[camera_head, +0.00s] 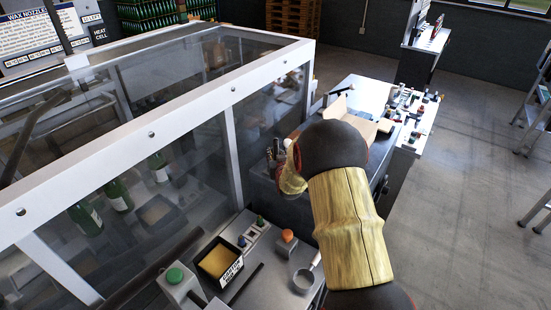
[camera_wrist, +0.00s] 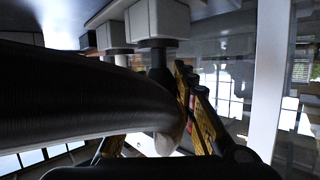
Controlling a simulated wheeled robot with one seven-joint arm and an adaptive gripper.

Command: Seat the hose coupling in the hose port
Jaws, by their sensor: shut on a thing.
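My gripper (camera_wrist: 155,105) is shut around the thick dark ribbed hose, whose near end is pale and rounded. The hose (camera_wrist: 70,90) fills the left of the wrist view and hides most of one yellow finger. The coupling itself is hard to make out. A dark round stub (camera_wrist: 160,65) under a pale block (camera_wrist: 158,20) stands just beyond the fingertips; I cannot tell whether it is the hose port or touches what I hold. In the head view my gripper (camera_head: 275,155) is by the clear enclosure's right side, largely hidden by my arm; hose and port are not clear there.
The white-framed clear enclosure (camera_head: 150,130) fills the left, with green bottles (camera_head: 118,195) inside. A panel with a green button (camera_head: 175,276), a yellow-filled tray (camera_head: 220,262) and an orange knob (camera_head: 287,236) lies in front. Open floor (camera_head: 470,210) is at right.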

